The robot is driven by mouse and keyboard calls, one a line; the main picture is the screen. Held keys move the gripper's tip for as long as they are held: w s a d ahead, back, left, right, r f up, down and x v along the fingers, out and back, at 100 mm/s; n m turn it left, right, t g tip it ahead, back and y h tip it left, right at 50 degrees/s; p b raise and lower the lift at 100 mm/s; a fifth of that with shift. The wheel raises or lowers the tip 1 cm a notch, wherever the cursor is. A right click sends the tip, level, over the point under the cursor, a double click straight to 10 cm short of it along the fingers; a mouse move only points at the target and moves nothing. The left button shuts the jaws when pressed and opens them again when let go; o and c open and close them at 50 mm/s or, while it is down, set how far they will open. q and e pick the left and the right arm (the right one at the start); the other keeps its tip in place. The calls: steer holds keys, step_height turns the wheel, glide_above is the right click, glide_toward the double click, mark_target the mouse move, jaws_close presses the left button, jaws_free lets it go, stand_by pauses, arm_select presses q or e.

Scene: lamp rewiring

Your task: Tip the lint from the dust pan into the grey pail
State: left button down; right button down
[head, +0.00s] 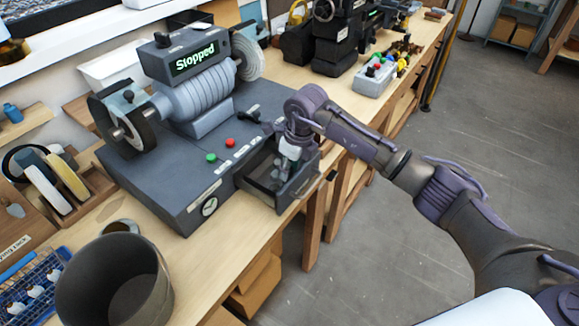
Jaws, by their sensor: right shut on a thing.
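The dark grey dust pan (262,176) looks like an open drawer, pulled partly out of the front of the grinder base. Lint inside it cannot be made out. My right gripper (287,166) reaches down at the pan's front end and is shut, seemingly on the pan; the exact grip is hidden by the gripper itself. The grey pail (85,285) stands at the lower left, open at the top, and its visible inside looks empty. It is well apart from the pan. My left gripper is not in view.
The bench grinder (195,100), its display reading "Stopped", stands behind the pan on the wooden bench (215,240). A blue wire basket (30,285) with small items sits left of the pail. A grey box of knobs (374,76) stands farther back.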

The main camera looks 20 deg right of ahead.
steer(key=shift+s+d+r, duration=0.15)
steer(key=shift+s+d, duration=0.15)
steer(key=shift+r, duration=0.1)
step_height(320, 180, up, 9)
steer(key=p, duration=0.4)
steer(key=shift+p, duration=0.35)
stand_by(0.7)
